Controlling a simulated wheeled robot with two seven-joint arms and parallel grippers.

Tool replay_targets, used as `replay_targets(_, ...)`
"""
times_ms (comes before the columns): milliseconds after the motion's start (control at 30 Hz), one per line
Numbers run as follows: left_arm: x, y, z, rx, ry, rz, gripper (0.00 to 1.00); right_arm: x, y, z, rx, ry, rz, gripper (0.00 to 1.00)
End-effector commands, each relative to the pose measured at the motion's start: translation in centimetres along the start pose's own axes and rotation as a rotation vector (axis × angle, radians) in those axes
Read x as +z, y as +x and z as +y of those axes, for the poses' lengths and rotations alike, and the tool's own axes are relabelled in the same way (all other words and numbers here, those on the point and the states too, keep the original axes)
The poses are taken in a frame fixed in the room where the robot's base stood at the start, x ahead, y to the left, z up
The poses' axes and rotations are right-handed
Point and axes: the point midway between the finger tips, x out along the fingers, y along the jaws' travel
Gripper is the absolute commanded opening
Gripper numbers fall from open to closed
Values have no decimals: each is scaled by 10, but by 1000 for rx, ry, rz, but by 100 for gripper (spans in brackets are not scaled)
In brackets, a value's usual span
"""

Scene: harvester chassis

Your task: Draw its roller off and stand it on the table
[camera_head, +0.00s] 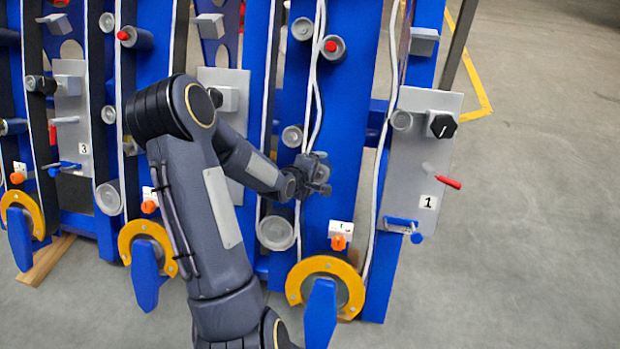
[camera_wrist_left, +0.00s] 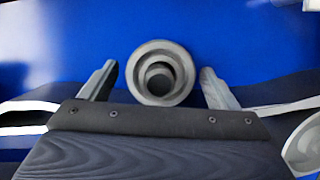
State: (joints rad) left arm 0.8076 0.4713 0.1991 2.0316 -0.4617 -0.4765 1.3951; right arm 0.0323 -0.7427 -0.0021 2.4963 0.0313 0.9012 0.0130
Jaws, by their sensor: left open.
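A grey round roller (camera_wrist_left: 160,72) with a dark hollow middle faces me in the left wrist view, against a blue panel. My left gripper (camera_wrist_left: 158,82) is open, with one finger on each side of this roller and a gap to each. In the head view the left gripper (camera_head: 318,174) is at the front of the blue panel marked 1; it seems to hide this roller there. I cannot tell how deep the fingers reach along it. My right gripper is not in view. No table shows.
Other grey rollers stick out nearby: one above (camera_head: 292,136), a larger one below (camera_head: 276,232), and a red-centred one (camera_head: 333,48). A white belt (camera_head: 379,190) runs down the panel. A yellow-rimmed wheel (camera_head: 296,284) is below. Open floor (camera_head: 540,220) lies right.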

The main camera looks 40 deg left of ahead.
Motion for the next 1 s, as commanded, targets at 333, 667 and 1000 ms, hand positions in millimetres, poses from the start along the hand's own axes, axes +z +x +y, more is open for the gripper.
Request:
replay_targets(333, 0, 15, 0, -1, 1, 0, 83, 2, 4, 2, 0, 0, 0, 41)
replay_targets(667, 0, 14, 0, -1, 1, 0, 55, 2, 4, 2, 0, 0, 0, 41)
replay_targets(1000, 0, 14, 2, 3, 2, 0, 16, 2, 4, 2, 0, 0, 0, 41)
